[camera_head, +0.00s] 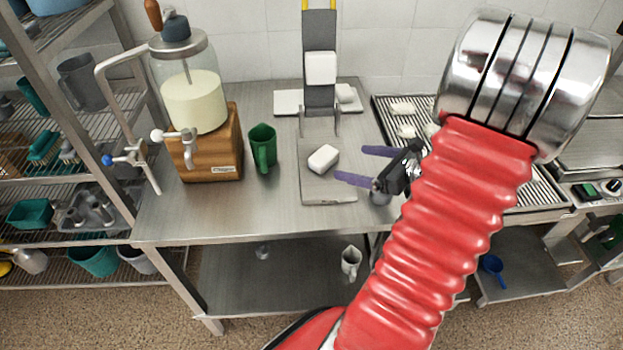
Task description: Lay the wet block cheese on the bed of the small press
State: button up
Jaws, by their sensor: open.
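A white rounded block (323,158), which looks like the block cheese, lies on the back part of a flat grey plate (327,188) on the steel table. The plate sits directly in front of an upright grey device (319,90) with yellow parts on top, which looks like the small press. The plate appears to be its bed, though I cannot tell if they are joined. My gripper (349,164) is open, with two purple fingers pointing left. Its fingertips are just right of the block, with a visible gap, and nothing is between them.
A green mug (263,147) and a glass dispenser on a wooden base (211,150) stand to the left. White pieces (403,108) lie on a ribbed drain tray (520,192) to the right. Another white block (320,67) is against the upright. The table's front left is clear.

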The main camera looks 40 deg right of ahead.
jog(key=shift+a, duration=0.1)
jog(key=w+a+r+n+g+y, duration=0.15)
jog(key=a+n+g, duration=0.25)
jog(key=a+n, duration=0.6)
jog(key=a+r+n+g+y, duration=0.2)
jog(key=a+r+n+g, duration=0.3)
jog(key=a, duration=0.9)
jog(key=s+a+r+n+h, duration=0.3)
jog(key=a+n, duration=0.2)
jog(key=n, duration=0.4)
jog(key=s+a+r+n+t+h, duration=0.1)
jog(key=s+a+r+n+h, duration=0.2)
jog(key=n, duration=0.6)
jog(key=shift+s+a+n, duration=0.4)
jog(key=shift+s+a, duration=0.15)
jog(key=shift+a, duration=0.45)
